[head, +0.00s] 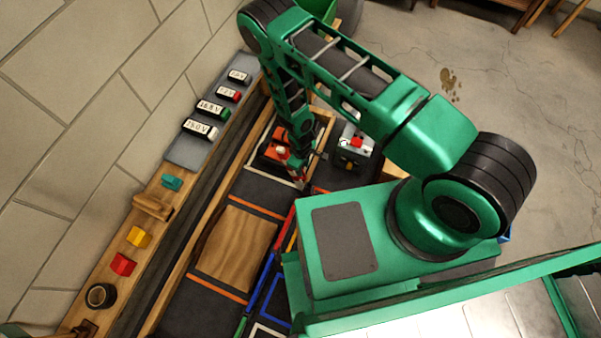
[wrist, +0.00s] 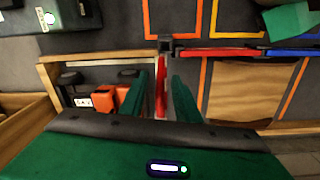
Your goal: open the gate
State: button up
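The gate looks like a red bar (wrist: 161,88) with a pale edge, running away from a black hinge-like post (wrist: 166,45) in the wrist view. My gripper (wrist: 160,76) has its two green fingers apart, one on each side of the red bar. The bar lies nearer the left finger; I cannot tell whether they touch. An orange car (wrist: 113,96) sits left of the bar inside a wood-edged bay. In the head view my gripper (head: 302,163) is low beside the orange car (head: 274,148), and my arm hides most of the gate.
A wooden ramp or board (wrist: 246,92) lies right of the gate. Red and blue rails (head: 277,252) run along the track. A grey device with a red button (head: 355,142) stands close to the bay. A wooden ledge with coloured blocks (head: 138,237) follows the wall.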

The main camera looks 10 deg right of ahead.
jog(key=shift+w+d+f, duration=0.1)
jog(key=shift+f, duration=2.75)
grip_shut()
